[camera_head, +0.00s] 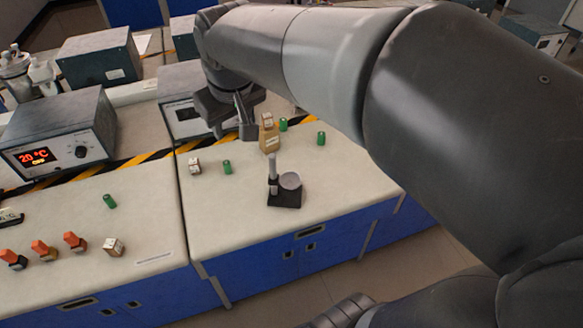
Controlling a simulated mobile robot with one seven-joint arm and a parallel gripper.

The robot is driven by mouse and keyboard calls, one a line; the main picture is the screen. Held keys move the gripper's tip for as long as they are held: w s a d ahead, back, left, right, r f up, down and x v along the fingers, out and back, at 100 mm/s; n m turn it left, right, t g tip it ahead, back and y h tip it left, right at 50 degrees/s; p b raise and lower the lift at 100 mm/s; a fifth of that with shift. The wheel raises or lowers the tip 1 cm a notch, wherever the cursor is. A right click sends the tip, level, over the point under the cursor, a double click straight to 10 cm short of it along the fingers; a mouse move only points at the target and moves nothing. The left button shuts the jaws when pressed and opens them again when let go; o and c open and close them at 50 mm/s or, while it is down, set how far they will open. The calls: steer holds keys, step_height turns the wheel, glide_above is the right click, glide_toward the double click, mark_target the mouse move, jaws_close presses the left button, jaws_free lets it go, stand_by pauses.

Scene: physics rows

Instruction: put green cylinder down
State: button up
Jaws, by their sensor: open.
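Several small green cylinders stand or lie on the worktops. One green cylinder (227,167) is on the right bench, below my gripper in the picture. Another green cylinder (283,125) is behind a brown block-like object, and one more (321,138) is at the right. A further green cylinder (109,201) sits tilted or lying on the left bench. My gripper (234,130) is open over the back of the right bench, left of the brown object. I see nothing held between its fingers. The arm hides part of the bench's right side.
The brown object (269,139) carries a small pale cube (267,119). A black stand (285,196) with a round plate is near the front. A labelled cube (194,166), orange-capped bottles (44,250) and a heater box (60,140) are left. The front right worktop is mostly clear.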

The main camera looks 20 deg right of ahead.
steer(key=s+d+f+m, duration=0.1)
steer(key=s+d+f, duration=0.1)
steer(key=s+d, duration=0.2)
steer(key=s+d+f+m+t, duration=0.1)
steer(key=s+d+f+m, duration=0.1)
steer(key=s, duration=0.8)
steer(key=shift+d+f+m, duration=0.3)
steer(key=shift+d+f, duration=0.15)
steer(key=shift+d, duration=0.45)
